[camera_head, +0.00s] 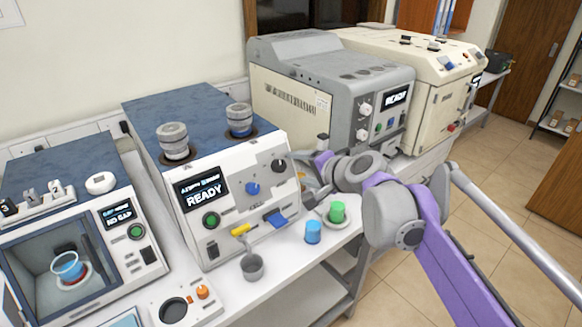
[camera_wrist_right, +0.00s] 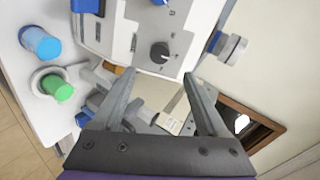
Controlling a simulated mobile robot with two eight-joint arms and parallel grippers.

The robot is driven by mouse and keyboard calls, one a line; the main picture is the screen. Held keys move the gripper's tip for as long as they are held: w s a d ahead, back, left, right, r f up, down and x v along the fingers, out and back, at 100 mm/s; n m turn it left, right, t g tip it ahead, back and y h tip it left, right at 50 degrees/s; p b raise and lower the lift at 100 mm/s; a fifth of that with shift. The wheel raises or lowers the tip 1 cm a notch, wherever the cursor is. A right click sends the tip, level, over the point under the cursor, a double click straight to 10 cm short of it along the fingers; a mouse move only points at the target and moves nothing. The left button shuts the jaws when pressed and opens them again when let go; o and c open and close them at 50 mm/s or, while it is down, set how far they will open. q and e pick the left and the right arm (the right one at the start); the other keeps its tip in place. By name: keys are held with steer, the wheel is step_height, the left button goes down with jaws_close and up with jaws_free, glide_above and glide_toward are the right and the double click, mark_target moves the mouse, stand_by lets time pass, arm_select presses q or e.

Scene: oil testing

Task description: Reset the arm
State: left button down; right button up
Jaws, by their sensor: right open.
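My right arm, purple and grey, comes in from the right in the head view. Its gripper (camera_head: 302,172) is beside the right side of the white and blue instrument reading READY (camera_head: 228,205). In the right wrist view the two grey fingers stand apart with nothing between them, so the right gripper (camera_wrist_right: 160,74) is open and empty. Beyond the fingers are the instrument's white panel (camera_wrist_right: 135,30) and a black knob (camera_wrist_right: 159,52). The contact between fingers and instrument cannot be told. My left gripper is not in view.
A blue cup (camera_head: 313,232) and a green cup (camera_head: 337,211) on a white dish stand on the bench below the gripper. A grey machine (camera_head: 335,85) stands behind. Open floor (camera_head: 500,170) lies to the right.

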steer(key=shift+v, duration=1.05)
steer(key=s+d+f+n+g+h, duration=0.1)
steer(key=s+d+f+n+h, duration=0.1)
steer(key=s+f, duration=0.6)
steer(key=s+d+f+n+g+h, duration=0.2)
steer(key=s+d+f+n, duration=0.2)
steer(key=s+f, duration=0.5)
steer(key=s+d+f+n+g+h, duration=0.2)
steer(key=s+d+f, duration=0.4)
steer(key=s+f, duration=0.3)
steer(key=s+n, duration=0.1)
steer(key=s, duration=0.3)
steer(key=shift+d+h, duration=0.15)
steer(key=shift+h, duration=0.15)
